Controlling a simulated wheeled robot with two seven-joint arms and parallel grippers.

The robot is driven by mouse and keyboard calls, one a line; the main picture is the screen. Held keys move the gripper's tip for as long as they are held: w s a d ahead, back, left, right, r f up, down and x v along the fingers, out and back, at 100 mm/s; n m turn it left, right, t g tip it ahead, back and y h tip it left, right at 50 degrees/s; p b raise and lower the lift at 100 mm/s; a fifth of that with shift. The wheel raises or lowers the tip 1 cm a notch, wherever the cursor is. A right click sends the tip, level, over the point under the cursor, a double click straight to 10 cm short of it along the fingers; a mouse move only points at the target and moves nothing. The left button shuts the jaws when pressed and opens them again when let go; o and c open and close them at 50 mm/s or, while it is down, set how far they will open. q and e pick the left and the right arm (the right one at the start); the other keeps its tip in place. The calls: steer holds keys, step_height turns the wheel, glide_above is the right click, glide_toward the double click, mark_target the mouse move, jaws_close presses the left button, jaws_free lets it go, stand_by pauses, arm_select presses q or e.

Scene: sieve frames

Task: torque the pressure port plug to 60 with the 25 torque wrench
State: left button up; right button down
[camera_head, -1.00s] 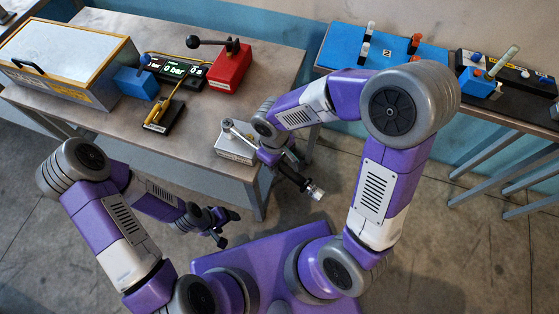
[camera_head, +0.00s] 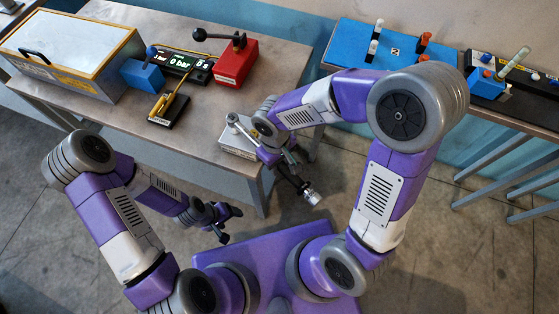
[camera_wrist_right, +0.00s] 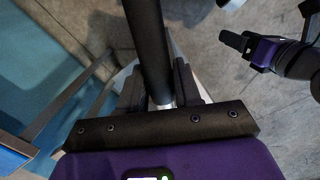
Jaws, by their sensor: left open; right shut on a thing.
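My right gripper (camera_head: 278,160) is shut on a torque wrench, whose black handle (camera_head: 293,181) and silver end (camera_head: 311,198) reach out over the floor in front of the table. The black handle also shows between the fingers in the right wrist view (camera_wrist_right: 150,45). The wrench's round silver head (camera_head: 232,118) is over a small grey block (camera_head: 236,146) at the table's front right corner. The pressure port plug is not distinct; the head seems to hide it. I cannot read the wrench's size marking. My left gripper (camera_head: 224,224) is open and empty, low in front of the table.
The table holds a lidded case (camera_head: 70,50), a blue box (camera_head: 143,76), a display (camera_head: 182,65) reading 0 bar, a red lever box (camera_head: 236,62) and a black stand with a yellow tool (camera_head: 168,110). A second bench with a blue mat (camera_head: 352,45) is at right.

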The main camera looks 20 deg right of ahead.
steer(key=shift+w+d, duration=0.15)
steer(key=shift+w, duration=0.05)
steer(key=shift+w+d+n, duration=0.2)
steer(key=shift+d+n, duration=0.2)
steer(key=shift+r+p, duration=0.15)
steer(key=shift+p, duration=0.15)
steer(key=shift+r+p, duration=2)
steer(key=shift+r, duration=0.4)
